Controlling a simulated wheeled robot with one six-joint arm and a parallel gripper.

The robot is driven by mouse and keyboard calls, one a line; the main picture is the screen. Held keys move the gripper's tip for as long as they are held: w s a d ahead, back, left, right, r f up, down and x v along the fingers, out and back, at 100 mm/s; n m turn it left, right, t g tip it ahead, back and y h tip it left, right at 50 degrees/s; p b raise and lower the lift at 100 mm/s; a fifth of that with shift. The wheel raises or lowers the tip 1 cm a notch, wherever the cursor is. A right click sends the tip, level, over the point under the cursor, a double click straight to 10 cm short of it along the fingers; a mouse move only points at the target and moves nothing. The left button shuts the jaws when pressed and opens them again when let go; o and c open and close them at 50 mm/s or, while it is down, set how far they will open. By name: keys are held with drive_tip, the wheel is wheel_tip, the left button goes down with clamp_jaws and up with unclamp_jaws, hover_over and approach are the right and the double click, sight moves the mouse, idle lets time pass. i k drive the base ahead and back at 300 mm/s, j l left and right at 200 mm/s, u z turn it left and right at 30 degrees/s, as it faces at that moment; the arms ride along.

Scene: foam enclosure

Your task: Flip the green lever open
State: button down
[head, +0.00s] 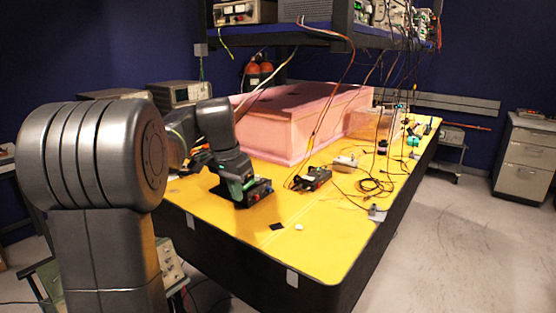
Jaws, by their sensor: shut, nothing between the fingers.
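My dark grey arm reaches in from the left of the head view, over the yellow table (315,235). My gripper (236,178) is low over the near left part of the table, pointing down and shut with nothing held. A green part, seemingly the green lever (238,189), shows right at the gripper's lower end, by a small black device (262,188) on the table. It is too small to tell whether the fingers touch it or how far it is turned.
A pink foam box (297,140) stands behind the gripper. A second black device (312,178), a pale box (345,161) and loose cables (374,186) lie to the right. Wires hang from the shelf (330,37) above. The table's front corner is mostly clear.

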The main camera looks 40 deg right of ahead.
sight(249, 183)
drive_tip(key=i+l, duration=1)
